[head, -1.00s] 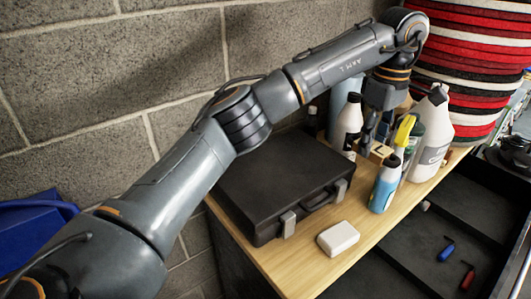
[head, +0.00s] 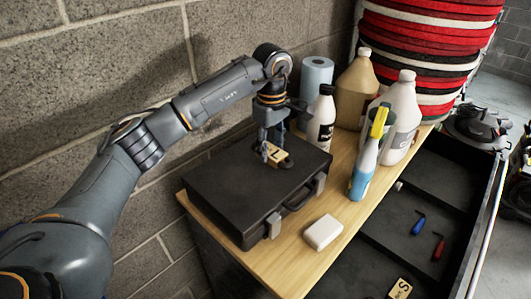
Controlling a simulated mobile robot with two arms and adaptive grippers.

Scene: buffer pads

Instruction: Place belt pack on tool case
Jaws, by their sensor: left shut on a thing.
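The tool case (head: 235,205) is a flat, closed black case lying on the wooden top, with a handle and two grey latches on its front side. My left gripper (head: 267,148) is above the far right part of the case lid, fingers pointing down, shut on the belt pack (head: 275,155). The belt pack is small, with a tan face bearing a dark letter and a dark part beside it. It is over the lid, very close to it; I cannot tell whether it touches. The fingers hide part of it. My right gripper is not in view.
A white block (head: 323,231) lies in front of the case. To the right stand a white bottle (head: 321,120), a blue spray bottle (head: 364,170), jugs (head: 402,120) and a blue roll (head: 316,85). A tall stack of pads (head: 425,45) is behind. An open drawer (head: 395,235) is at right.

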